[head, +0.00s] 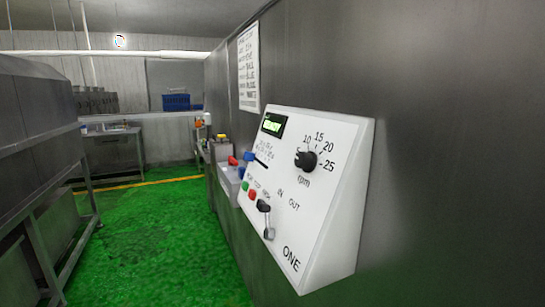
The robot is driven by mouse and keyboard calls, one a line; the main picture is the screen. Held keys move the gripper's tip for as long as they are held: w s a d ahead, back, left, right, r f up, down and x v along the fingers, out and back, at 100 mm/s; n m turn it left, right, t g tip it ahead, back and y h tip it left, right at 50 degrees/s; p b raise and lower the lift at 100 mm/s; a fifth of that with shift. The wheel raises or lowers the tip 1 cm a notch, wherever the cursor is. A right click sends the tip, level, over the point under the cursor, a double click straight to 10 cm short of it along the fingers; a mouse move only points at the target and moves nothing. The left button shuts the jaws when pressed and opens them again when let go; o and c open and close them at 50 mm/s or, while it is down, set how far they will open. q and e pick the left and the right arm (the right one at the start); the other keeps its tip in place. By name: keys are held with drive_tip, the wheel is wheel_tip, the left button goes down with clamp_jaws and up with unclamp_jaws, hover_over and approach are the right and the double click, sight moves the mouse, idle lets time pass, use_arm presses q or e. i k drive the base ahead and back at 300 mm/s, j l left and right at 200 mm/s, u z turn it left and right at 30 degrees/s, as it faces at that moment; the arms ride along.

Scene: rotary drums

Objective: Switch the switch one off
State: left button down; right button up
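A white sloped control box (325,215) marked "ONE" is fixed to the grey metal wall at the right of the head view. Low on its face is a black switch (263,206), with a small silver part (269,235) just below it. I cannot tell the switch's position. A green button (245,186) and a red button (252,195) sit beside it. A black rpm dial (306,160) is higher up, and a small display (273,124) glows green at the top. Neither of my grippers shows in this view.
More control boxes with a blue knob (248,157) and red parts line the wall farther along. A printed sheet (248,68) hangs above. A large metal machine (38,120) stands at the left. The green floor (150,245) between is clear.

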sight(232, 161)
drive_tip(key=i+j+z, duration=0.4)
drive_tip(key=z, duration=0.2)
drive_tip(key=i+j+z, duration=0.1)
drive_tip(key=j+z, duration=0.2)
drive_tip(key=j, duration=0.15)
drive_tip(key=i+j+z, duration=0.1)
drive_tip(key=j+z, duration=0.2)
drive_tip(key=i+j, duration=0.1)
drive_tip(key=j, duration=0.4)
drive_tip(key=i+j+z, duration=0.1)
drive_tip(key=j, duration=0.4)
drive_tip(key=i+j, duration=0.15)
drive_tip(key=j, duration=0.4)
drive_tip(key=i+j, duration=0.1)
drive_tip(key=j, duration=0.4)
drive_tip(key=z, duration=0.05)
